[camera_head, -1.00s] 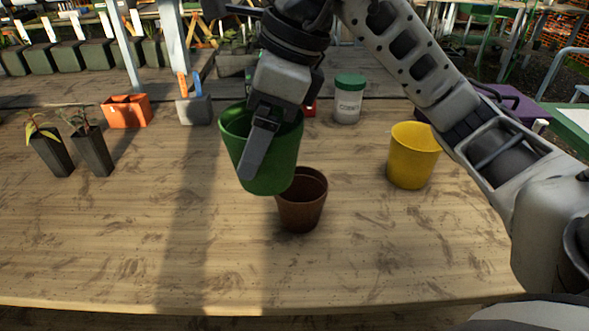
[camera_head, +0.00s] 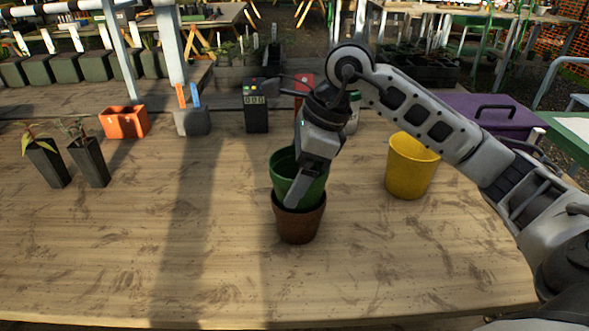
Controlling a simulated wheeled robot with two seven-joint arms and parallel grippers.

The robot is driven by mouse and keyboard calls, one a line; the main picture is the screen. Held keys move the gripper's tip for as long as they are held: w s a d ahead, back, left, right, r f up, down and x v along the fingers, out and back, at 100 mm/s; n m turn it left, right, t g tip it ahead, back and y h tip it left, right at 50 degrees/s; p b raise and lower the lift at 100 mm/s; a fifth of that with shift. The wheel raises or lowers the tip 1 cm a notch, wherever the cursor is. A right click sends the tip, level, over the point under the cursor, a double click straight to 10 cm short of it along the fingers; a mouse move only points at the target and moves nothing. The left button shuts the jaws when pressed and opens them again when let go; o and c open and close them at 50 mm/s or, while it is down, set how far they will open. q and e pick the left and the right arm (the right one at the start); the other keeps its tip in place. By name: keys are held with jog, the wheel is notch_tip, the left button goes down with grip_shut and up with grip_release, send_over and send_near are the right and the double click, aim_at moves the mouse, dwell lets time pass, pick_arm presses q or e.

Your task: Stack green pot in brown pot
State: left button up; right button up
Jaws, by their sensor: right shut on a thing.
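The green pot (camera_head: 283,172) is upright, with its lower part inside the mouth of the brown pot (camera_head: 298,224). How deep it sits, and whether it rests on the bottom, is hidden by the brown pot's wall. The brown pot stands upright on the wooden table. My right gripper (camera_head: 297,188) is shut on the green pot's wall, with one finger showing on the near side. My left gripper is not in view.
A yellow pot (camera_head: 410,168) stands to the right, near my right arm. A white jar (camera_head: 352,112) is partly hidden behind my gripper. An orange planter (camera_head: 124,122), two seedling pots (camera_head: 89,163) and a black device (camera_head: 256,115) stand behind and left. The table's front left is clear.

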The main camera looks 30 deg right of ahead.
jog(key=shift+f+b, duration=0.6)
jog(key=shift+b, duration=0.1)
jog(key=o, duration=0.8)
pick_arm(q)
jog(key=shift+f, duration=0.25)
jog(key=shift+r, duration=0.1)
pick_arm(e)
jog(key=shift+r, duration=0.15)
jog(key=shift+r+p, duration=0.35)
jog(key=shift+p, duration=0.2)
pick_arm(q)
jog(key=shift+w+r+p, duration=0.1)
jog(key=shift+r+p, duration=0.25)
jog(key=shift+p, duration=0.2)
pick_arm(e)
jog(key=v, duration=1.2)
jog(key=shift+r, duration=0.15)
